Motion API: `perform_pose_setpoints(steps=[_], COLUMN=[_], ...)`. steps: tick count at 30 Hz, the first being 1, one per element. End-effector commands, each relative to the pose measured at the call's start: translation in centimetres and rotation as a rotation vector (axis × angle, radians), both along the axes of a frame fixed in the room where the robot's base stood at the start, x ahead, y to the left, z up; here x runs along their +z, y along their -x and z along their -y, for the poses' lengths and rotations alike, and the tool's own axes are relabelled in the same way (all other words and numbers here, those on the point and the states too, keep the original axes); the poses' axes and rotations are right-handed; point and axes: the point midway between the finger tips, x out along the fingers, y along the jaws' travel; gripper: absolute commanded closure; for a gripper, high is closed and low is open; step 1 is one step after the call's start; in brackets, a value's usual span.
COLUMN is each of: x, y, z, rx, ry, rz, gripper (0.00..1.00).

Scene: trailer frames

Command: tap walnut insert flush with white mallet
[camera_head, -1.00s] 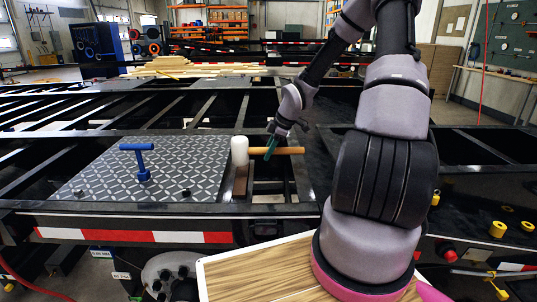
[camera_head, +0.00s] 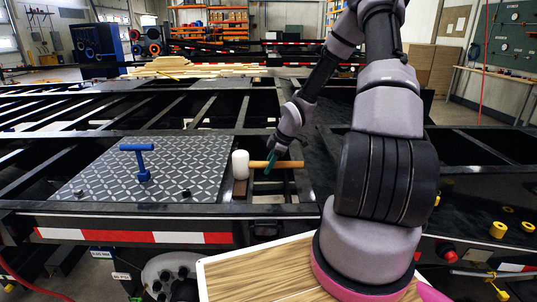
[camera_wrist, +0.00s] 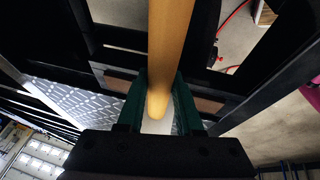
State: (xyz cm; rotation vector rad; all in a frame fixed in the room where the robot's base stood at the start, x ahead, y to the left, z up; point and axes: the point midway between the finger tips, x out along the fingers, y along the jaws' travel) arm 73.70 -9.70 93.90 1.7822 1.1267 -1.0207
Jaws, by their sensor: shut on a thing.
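The white mallet has a pale cylindrical head (camera_head: 240,165) and a wooden handle (camera_head: 288,164), held roughly level with the head to the left. My gripper (camera_head: 271,161) has green fingers shut on the handle; in the wrist view the handle (camera_wrist: 169,45) runs between the fingers (camera_wrist: 160,98). The walnut insert (camera_head: 239,188) is a brown strip in the frame, right of the patterned plate. The head is over its far part and hides it. I cannot tell whether they touch, or whether the insert sits flush.
A patterned metal plate (camera_head: 120,177) with a blue T-handle (camera_head: 140,160) lies left of the mallet. Black trailer beams (camera_head: 100,208) surround open gaps. A wood-topped surface (camera_head: 255,275) is in front, and yellow parts (camera_head: 498,229) sit at the right.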

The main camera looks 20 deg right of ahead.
Motion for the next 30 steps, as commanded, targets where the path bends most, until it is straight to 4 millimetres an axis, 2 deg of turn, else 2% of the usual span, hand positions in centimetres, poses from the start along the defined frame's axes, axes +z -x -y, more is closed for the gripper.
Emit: perform_pose_setpoints(steps=[5,16,30], x=[1.0,4.9,5.3], y=[-0.2,-0.2,-0.1], z=[0.1,0.1,0.0], rx=[-0.003,-0.003,-0.001], ry=[0.0,0.0,0.0], rz=[0.005,0.005,0.003], gripper=[1.0,1.0,1.0])
